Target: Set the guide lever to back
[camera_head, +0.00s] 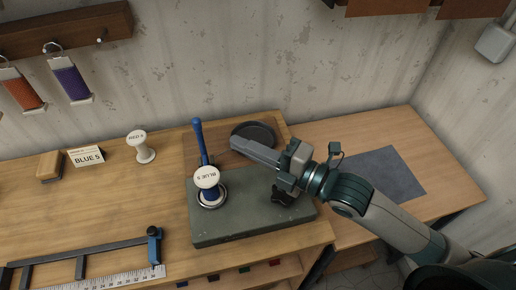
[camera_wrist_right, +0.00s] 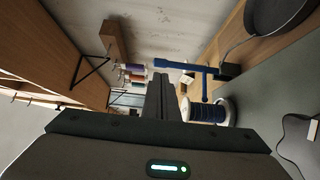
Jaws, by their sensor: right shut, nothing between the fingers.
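A blue lever (camera_head: 201,142) stands nearly upright at the back left of a grey-green block (camera_head: 240,232) on the bench, leaning slightly to the left in the head view. It also shows in the right wrist view (camera_wrist_right: 178,65), beside a dark base. A spool labelled BLUE 5 (camera_head: 207,178) stands on the block in front of the lever; its blue thread shows in the right wrist view (camera_wrist_right: 206,112). My right gripper (camera_head: 236,144) is shut and empty, pointing left above the block. Its tip is to the right of the lever, apparently apart from it. My left gripper is not in view.
A dark round dish (camera_head: 261,129) lies behind the right fingers. A white RED spool (camera_head: 143,150), a BLUE 5 card (camera_head: 86,156) and a wooden block (camera_head: 48,166) stand to the left. A ruler (camera_head: 110,279) and a blue-ended rail (camera_head: 155,246) lie at front left.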

